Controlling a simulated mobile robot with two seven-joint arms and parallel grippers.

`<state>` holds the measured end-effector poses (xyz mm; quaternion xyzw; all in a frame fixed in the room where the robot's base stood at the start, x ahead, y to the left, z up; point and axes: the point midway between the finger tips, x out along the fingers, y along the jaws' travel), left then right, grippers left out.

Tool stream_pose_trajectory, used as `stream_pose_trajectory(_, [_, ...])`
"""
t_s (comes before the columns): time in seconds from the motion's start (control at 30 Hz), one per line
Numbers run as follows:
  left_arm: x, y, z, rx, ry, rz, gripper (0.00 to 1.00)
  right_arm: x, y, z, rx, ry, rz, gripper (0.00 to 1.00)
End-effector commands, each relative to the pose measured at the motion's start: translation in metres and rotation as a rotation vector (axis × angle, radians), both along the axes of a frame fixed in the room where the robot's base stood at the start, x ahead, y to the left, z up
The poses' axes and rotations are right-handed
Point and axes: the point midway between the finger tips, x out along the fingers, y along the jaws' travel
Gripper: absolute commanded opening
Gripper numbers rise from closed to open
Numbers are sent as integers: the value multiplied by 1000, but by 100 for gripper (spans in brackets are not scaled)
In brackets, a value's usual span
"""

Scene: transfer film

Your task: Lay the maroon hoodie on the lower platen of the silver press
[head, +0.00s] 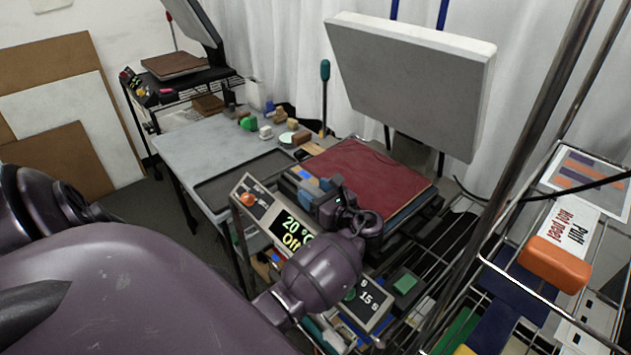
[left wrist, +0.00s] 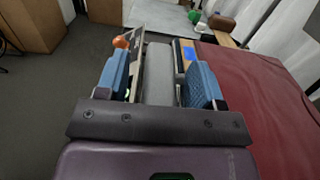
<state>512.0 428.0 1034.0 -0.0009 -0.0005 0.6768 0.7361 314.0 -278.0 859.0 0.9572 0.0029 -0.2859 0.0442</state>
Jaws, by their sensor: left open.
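The maroon hoodie (head: 350,172) lies spread flat on the lower platen (head: 411,206) of the press and covers nearly all of its top. It also fills the right side of the left wrist view (left wrist: 255,95). The press's grey upper platen (head: 410,90) is raised above and behind it. My left gripper (head: 316,182) is at the front left edge of the hoodie, by the control panel. In the left wrist view its blue fingers (left wrist: 158,78) are wide apart, with no cloth between them; the hoodie is beside the right finger. My right gripper is in neither view.
The control panel (head: 285,220) with an orange knob is close to my left gripper. A grey table (head: 205,150) with small items on its far side is left of the press. A wire rack (head: 490,265) with an orange-handled item (head: 556,262) stands at right.

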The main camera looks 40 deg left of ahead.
Motion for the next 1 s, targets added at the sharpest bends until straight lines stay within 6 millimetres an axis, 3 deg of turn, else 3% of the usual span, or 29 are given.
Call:
stream_pose_trajectory(0.6, [-7, -95, 0, -1, -3, -1, 62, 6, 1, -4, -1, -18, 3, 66])
stream_pose_trajectory(1.0, [-9, -105, 0, -5, -8, -1, 62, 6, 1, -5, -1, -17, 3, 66])
